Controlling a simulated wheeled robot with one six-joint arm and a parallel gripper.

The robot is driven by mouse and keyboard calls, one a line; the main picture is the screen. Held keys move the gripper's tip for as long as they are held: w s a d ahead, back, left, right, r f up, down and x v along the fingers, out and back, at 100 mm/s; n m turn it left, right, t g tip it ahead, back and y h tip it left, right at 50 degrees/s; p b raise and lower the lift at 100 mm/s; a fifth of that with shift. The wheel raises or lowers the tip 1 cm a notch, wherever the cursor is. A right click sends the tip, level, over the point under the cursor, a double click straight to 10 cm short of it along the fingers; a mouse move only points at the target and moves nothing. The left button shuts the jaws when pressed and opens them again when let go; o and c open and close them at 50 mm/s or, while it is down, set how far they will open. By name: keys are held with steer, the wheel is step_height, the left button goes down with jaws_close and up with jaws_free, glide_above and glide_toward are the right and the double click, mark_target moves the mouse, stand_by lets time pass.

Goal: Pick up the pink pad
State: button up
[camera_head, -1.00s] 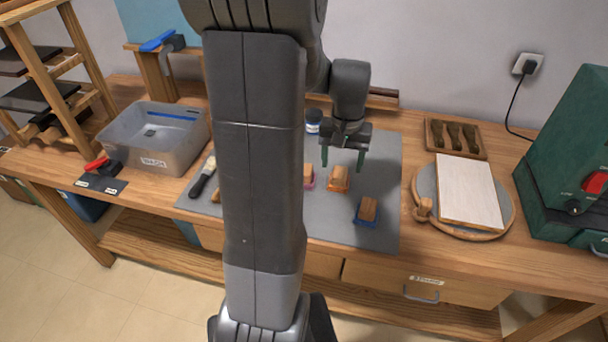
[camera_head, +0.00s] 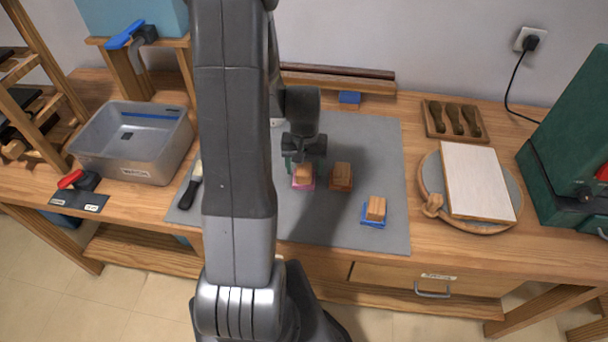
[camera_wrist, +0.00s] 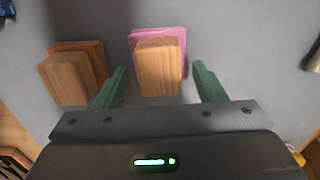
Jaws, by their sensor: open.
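The pink pad (camera_head: 302,184) lies on the grey mat with a wooden block (camera_head: 304,172) on top of it. In the wrist view the pink pad (camera_wrist: 156,37) shows as a rim around the wooden block (camera_wrist: 160,68). My gripper (camera_head: 305,165) is above and just behind the pad. In the wrist view the green fingers of my gripper (camera_wrist: 160,88) are spread, one on each side of the block, with gaps between. Nothing is held. Whether the fingers are at the block's height is not clear.
An orange-brown pad with a block (camera_head: 341,176) stands close to the right, and a blue pad with a block (camera_head: 375,210) is farther right. The grey mat (camera_head: 385,150) has free room. A grey bin (camera_head: 135,145) stands left; a round board (camera_head: 470,190) lies right.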

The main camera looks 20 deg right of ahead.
mark_target(304, 166)
steer(key=shift+f, duration=0.15)
steer(key=c, duration=1.1)
step_height(304, 166, up, 10)
steer(key=shift+r, duration=0.1)
steer(key=shift+o, duration=0.9)
steer(key=shift+c, duration=0.2)
